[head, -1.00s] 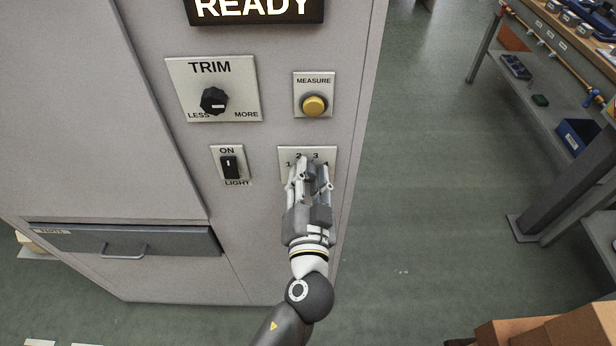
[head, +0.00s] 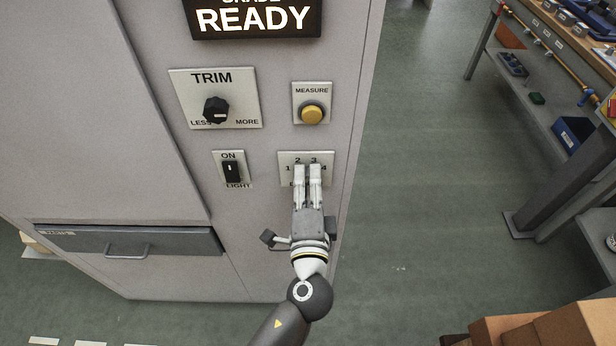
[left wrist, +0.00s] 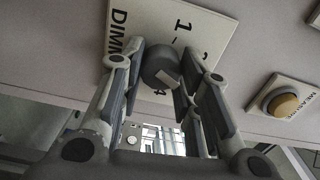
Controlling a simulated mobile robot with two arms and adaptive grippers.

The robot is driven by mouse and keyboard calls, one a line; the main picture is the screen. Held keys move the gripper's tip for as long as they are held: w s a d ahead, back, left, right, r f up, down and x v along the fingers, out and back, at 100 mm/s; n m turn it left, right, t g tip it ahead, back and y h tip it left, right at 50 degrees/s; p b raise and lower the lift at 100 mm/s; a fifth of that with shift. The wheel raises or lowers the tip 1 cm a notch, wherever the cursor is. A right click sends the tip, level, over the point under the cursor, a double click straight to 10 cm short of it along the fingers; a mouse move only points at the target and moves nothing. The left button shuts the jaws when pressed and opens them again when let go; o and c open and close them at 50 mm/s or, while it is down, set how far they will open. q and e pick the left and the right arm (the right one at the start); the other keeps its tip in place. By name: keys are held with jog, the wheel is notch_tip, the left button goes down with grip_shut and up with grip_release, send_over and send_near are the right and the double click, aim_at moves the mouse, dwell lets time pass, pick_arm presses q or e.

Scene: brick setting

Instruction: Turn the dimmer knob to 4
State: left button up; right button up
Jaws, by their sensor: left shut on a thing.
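A light mark shows on the knob, near the printed 4. I cannot tell the exact setting. The plate (left wrist: 213,30) shows behind the knob, its label partly hidden.
Around the plate are the yellow MEASURE button (head: 312,113), the LIGHT switch (head: 232,172) and the TRIM knob (head: 216,110). A lit READY display (head: 255,18) is above. A drawer (head: 130,243) is at lower left. Open floor and a workbench (head: 545,75) lie to the right.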

pick_arm(q)
jog(key=m+p, duration=0.3)
jog(key=m, duration=0.3)
jog(key=shift+f+m+p, duration=0.2)
jog(key=shift+m+p, duration=0.65)
jog(key=shift+m, duration=1.05)
jog(key=o, duration=1)
jog(key=s, duration=1.2)
